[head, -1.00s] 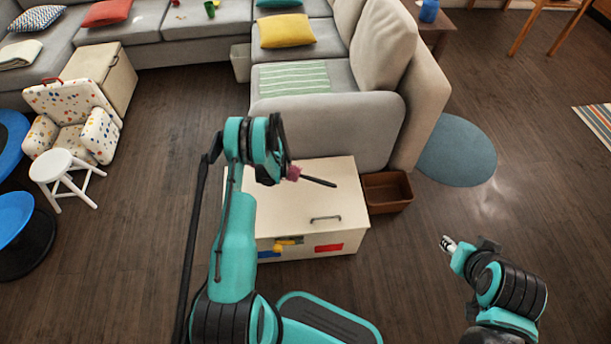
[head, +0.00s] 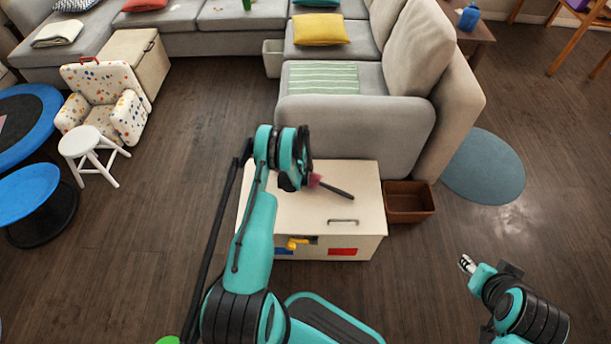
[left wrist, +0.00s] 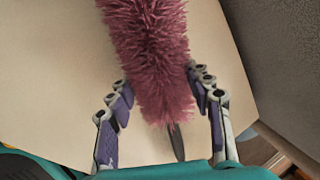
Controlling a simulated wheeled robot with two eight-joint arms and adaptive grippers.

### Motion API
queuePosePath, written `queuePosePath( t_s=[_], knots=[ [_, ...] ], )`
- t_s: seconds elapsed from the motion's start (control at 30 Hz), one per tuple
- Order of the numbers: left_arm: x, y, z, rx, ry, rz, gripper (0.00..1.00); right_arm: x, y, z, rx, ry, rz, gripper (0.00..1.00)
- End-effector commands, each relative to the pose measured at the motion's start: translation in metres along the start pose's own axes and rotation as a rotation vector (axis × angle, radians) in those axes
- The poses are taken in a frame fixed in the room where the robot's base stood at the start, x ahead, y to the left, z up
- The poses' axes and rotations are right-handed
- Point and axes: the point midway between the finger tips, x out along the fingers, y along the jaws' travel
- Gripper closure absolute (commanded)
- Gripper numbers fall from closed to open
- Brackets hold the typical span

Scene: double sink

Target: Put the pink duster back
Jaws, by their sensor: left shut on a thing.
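The pink duster (head: 315,181) has a fluffy pink head and a dark handle that points right in the head view. It appears over the top of the cream box (head: 290,215). In the left wrist view the fluffy head (left wrist: 155,45) runs between the fingers of my left gripper (left wrist: 160,88), which is shut on it. The handle shows below the fluff. In the head view my left arm hides the gripper's fingers. My right gripper (head: 466,264) is low at the right, over the floor and away from the duster; its fingers are too small to read.
A brown basket (head: 409,216) stands right of the cream box. The grey sofa (head: 350,130) is behind both. A white stool (head: 85,141) and a spotted chair (head: 95,93) stand at left. A blue round rug (head: 485,167) lies at right.

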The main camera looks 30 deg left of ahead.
Motion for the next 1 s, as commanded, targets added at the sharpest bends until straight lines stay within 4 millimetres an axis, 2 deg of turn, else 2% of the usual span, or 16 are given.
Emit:
queuePosePath(
  t_s=[0.13, 0.17, 0.2, 0.23, 0.53, 0.67, 0.77, 1.0],
  knots=[
    [0.000, 0.000, 0.000, 0.000, 0.000, 0.000, 0.79, 0.000, 0.000, 0.000, 0.000, 0.000, 0.000, 0.60],
    [0.000, 0.000, 0.000, 0.000, 0.000, 0.000, 0.41, 0.000, 0.000, 0.000, 0.000, 0.000, 0.000, 0.60],
    [0.000, 0.000, 0.000, 0.000, 0.000, 0.000, 0.31, 0.000, 0.000, 0.000, 0.000, 0.000, 0.000, 0.60],
    [0.000, 0.000, 0.000, 0.000, 0.000, 0.000, 0.25, 0.000, 0.000, 0.000, 0.000, 0.000, 0.000, 0.60],
    [-0.001, 0.000, 0.000, 0.000, 0.000, 0.000, 0.25, 0.000, 0.000, 0.000, 0.000, 0.000, 0.000, 0.60],
    [-0.009, -0.001, 0.000, 0.000, 0.000, 0.000, 0.25, 0.000, 0.000, 0.000, 0.000, 0.000, 0.000, 0.60],
    [-0.025, -0.001, 0.000, 0.000, 0.000, 0.000, 0.25, 0.000, 0.000, 0.000, 0.000, 0.000, 0.000, 0.60],
    [-0.077, 0.000, 0.000, -0.001, 0.000, 0.000, 0.25, 0.000, 0.000, 0.000, 0.000, 0.000, 0.000, 0.60]
  ],
)
